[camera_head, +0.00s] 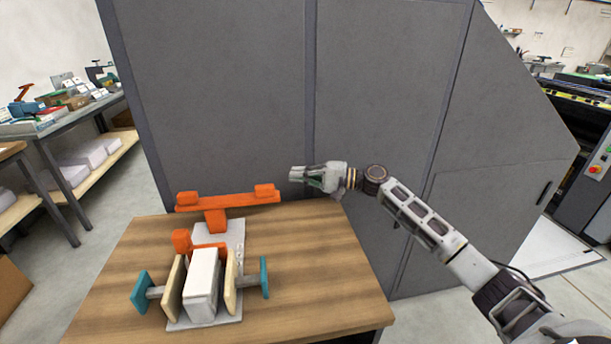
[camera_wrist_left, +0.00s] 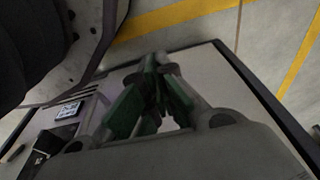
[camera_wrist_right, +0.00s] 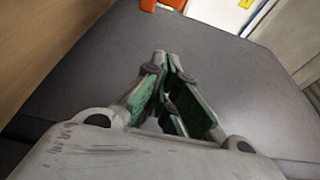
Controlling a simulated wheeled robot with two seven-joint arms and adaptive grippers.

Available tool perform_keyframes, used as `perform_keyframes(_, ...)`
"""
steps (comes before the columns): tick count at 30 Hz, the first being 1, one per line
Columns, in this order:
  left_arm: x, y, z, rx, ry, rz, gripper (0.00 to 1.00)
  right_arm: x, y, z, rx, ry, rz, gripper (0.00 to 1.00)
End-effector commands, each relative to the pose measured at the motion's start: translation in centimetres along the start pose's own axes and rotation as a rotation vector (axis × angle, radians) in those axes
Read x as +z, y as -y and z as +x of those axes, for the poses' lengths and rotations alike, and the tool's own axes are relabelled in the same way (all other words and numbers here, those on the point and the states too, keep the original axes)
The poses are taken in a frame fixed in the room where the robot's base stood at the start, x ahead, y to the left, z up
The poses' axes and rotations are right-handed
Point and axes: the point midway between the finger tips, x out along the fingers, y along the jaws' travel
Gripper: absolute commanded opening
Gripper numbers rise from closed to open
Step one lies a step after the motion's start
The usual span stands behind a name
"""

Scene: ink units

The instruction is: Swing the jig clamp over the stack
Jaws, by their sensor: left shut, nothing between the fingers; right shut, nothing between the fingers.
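The orange jig clamp (camera_head: 228,200) stands at the back of the jig, with a long crossbar on a short post and an orange knob at its front left. The stack is a white block (camera_head: 202,282) between two cream side plates, with teal end pads on rods outside them, on a grey base plate (camera_head: 234,236). My right gripper (camera_head: 297,174) is shut and empty, just right of and above the crossbar's right end, apart from it. It also shows in the right wrist view (camera_wrist_right: 168,62), with a bit of orange at the top. My left gripper (camera_wrist_left: 155,62) is shut and empty, outside the head view.
The jig sits on a wooden table (camera_head: 330,270) whose right side is bare. A tall grey cabinet (camera_head: 380,90) stands close behind. A cluttered bench (camera_head: 60,130) is at the left and a dark machine (camera_head: 580,105) at the right.

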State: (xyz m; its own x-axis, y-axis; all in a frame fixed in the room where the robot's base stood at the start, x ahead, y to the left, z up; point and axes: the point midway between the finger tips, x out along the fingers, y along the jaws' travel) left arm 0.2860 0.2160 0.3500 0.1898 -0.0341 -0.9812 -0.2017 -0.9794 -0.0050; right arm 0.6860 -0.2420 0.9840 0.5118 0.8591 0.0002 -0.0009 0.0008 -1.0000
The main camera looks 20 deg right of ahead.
Motion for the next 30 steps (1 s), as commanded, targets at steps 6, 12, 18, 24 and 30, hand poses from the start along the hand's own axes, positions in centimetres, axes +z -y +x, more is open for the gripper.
perform_keyframes(6, 0.1, 0.0, 0.1, 0.000, 0.001, 0.000, 0.00, 0.0, 0.1, 2.2, -0.001, 0.001, -0.001, 0.00)
perform_keyframes(12, 0.1, 0.1, 0.2, -0.001, 0.000, 0.000, 0.00, 0.0, 0.1, 4.0, 0.000, 0.001, -0.002, 0.00)
perform_keyframes(18, -0.1, 0.2, 0.3, -0.003, -0.003, 0.000, 0.00, 0.0, 0.1, 5.6, -0.001, 0.000, -0.001, 0.00)
perform_keyframes(24, -0.1, 0.2, 0.4, -0.003, -0.003, 0.000, 0.00, 0.5, 0.0, 6.1, 0.002, 0.000, -0.001, 0.00)
perform_keyframes(30, 0.0, 0.2, 0.5, -0.004, -0.006, -0.001, 0.00, 1.6, 0.0, 5.7, 0.002, 0.001, -0.002, 0.00)
